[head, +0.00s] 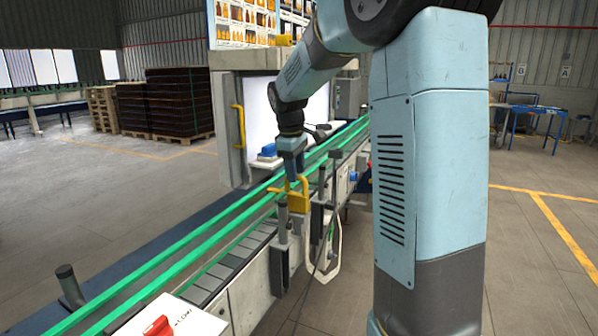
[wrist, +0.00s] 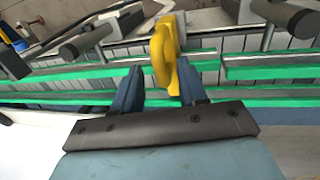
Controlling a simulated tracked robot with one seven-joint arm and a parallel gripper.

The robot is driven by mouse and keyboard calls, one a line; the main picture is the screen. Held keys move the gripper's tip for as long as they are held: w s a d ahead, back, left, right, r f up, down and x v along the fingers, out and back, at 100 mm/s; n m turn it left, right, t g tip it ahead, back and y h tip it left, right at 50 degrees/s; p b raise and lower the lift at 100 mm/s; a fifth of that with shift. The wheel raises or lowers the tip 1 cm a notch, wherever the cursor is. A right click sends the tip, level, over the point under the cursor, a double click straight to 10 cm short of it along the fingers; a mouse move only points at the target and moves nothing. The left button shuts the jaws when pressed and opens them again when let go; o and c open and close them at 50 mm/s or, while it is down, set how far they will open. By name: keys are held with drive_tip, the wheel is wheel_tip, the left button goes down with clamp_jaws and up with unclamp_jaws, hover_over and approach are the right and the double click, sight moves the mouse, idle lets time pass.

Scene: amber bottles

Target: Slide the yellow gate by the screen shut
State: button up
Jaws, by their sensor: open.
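The yellow gate (head: 299,203) sits on the near side of the conveyor, by the white lit screen (head: 258,120). A yellow loop-shaped handle rises from it. My gripper (head: 292,178) is over the gate, pointing down, its fingers partly hidden by the handle and arm in the head view. In the wrist view my gripper (wrist: 161,88) is open, one blue finger on each side of the yellow handle (wrist: 165,55). The handle is closer to the right finger; I cannot tell if they touch.
Green rails (head: 190,240) run along both sides of the conveyor belt. Dark posts (head: 283,215) stand on its near edge beside the gate. A cabinet with a yellow side handle (head: 239,128) surrounds the screen. A red button (head: 158,327) is at the front.

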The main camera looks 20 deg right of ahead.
wheel_tip(320, 180, up, 13)
drive_tip(key=s+a, duration=0.1)
drive_tip(key=shift+s+a+f, duration=0.2)
drive_tip(key=shift+s+a, duration=0.15)
drive_tip(key=shift+a, duration=0.05)
drive_tip(key=s+f+m+t, duration=0.1)
drive_tip(key=s+f+m, duration=0.2)
drive_tip(key=s, duration=0.7)
drive_tip(key=s+a+f+m+t+y, duration=0.1)
drive_tip(key=s+f+m, duration=0.2)
drive_tip(key=s, duration=0.7)
drive_tip(key=s+f+m+t, duration=0.2)
drive_tip(key=s+f, duration=0.2)
drive_tip(key=s, duration=0.5)
drive_tip(key=shift+s+a+m+y, duration=0.3)
drive_tip(key=shift+s+a+m, duration=0.1)
drive_tip(key=shift+a, duration=0.1)
